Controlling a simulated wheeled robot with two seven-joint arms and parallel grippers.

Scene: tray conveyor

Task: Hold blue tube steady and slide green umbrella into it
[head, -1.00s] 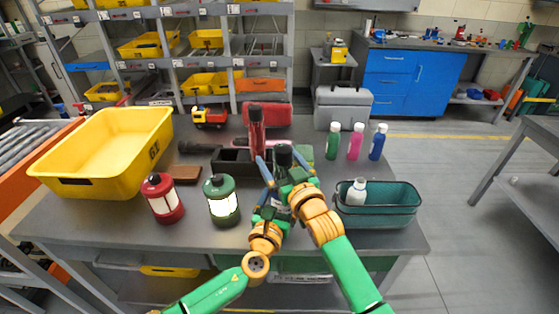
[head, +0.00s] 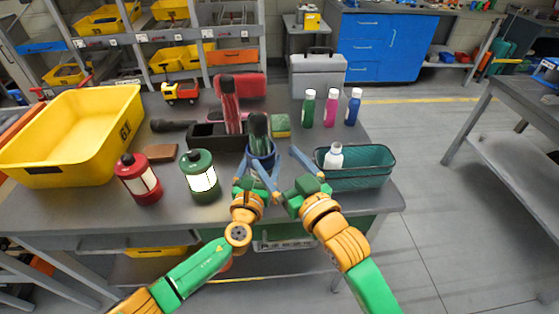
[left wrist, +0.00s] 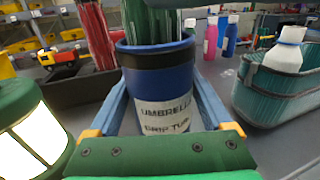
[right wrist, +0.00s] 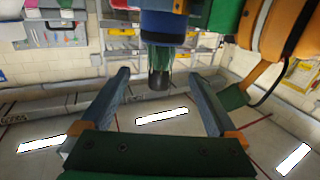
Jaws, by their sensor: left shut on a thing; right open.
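The blue tube (head: 262,156) stands upright on the table, and its label shows in the left wrist view (left wrist: 165,118). My left gripper (left wrist: 160,88) is shut on it, one finger on each side. The green umbrella (head: 259,128) stands in the tube, with its dark end up and its green folds above the rim (left wrist: 160,22). Its lower part is hidden inside. My right gripper (head: 275,156) is open and empty, close to the tube on the near right side. In the right wrist view the umbrella (right wrist: 160,72) is beyond the spread fingertips, apart from them.
A dark holder (head: 205,138) with a red umbrella (head: 229,100) stands behind left. A green lantern (head: 199,178) and red lantern (head: 138,182) stand left, near a yellow bin (head: 112,150). A teal basket (head: 372,178) with a white bottle (head: 334,156) is right. Several bottles stand behind it.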

